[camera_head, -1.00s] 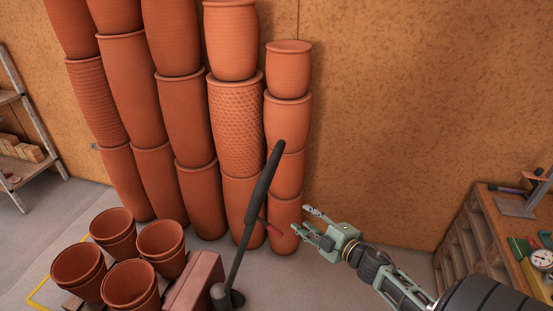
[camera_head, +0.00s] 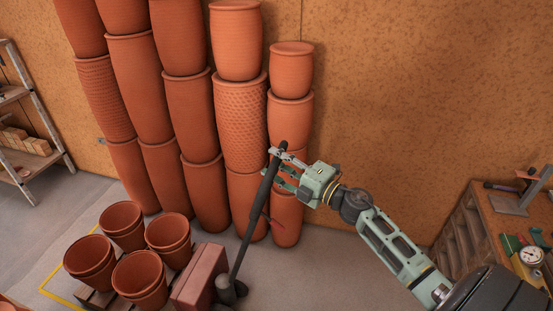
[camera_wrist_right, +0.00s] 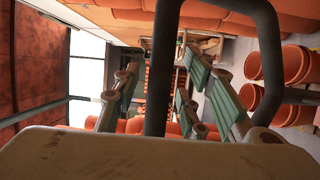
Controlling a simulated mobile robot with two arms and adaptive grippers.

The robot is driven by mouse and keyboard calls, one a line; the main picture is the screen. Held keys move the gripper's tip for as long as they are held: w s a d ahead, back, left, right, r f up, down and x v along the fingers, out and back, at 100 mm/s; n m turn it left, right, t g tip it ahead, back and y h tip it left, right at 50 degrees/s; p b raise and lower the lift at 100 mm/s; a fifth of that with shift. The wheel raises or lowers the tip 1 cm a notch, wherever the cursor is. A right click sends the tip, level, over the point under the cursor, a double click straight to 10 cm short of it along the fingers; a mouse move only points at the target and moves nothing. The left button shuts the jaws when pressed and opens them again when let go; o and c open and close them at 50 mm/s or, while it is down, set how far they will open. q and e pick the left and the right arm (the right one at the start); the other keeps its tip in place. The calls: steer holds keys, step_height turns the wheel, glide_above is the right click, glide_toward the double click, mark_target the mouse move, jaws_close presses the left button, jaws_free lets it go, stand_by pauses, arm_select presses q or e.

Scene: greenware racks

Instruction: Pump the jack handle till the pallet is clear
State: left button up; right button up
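The wooden pallet (camera_head: 96,297) is at the lower left, mostly hidden under several terracotta pots (camera_head: 122,224). My left gripper is not in view.
Tall stacks of terracotta pots (camera_head: 188,120) line the wall behind. A wooden bench (camera_head: 480,225) with tools is at the right, a shelf (camera_head: 40,125) at the left. Yellow tape (camera_head: 58,299) marks the floor.

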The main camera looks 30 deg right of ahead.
steer(key=shift+w, duration=0.25)
jaws_close()
stand_by(0.5)
